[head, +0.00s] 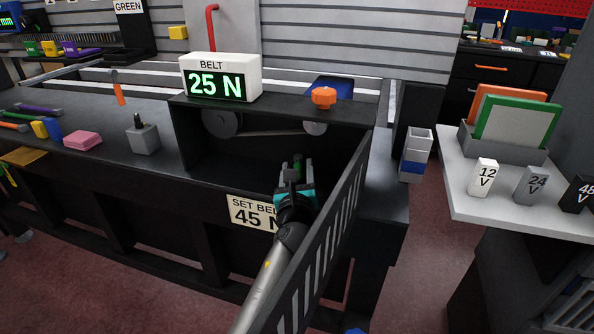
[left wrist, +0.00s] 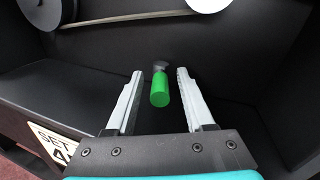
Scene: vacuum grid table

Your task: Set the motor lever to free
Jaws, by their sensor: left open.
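The motor lever has a green handle (left wrist: 160,90) and shows between my left gripper's fingers in the left wrist view. In the head view only a small part of the green handle (head: 297,163) shows past the gripper. My left gripper (head: 291,178) is in the open front of the dark housing under the belt display. In the left wrist view my left gripper (left wrist: 157,95) is open, with one pale finger on each side of the handle. I cannot tell whether a finger touches it. My right gripper is not in view.
A slotted black door panel (head: 325,235) stands open close beside my left arm. A belt (head: 268,133) runs between pulleys at the back of the housing. Above are the 25 N belt display (head: 220,80) and an orange knob (head: 323,97). A 45 N sign (head: 250,213) hangs on the front.

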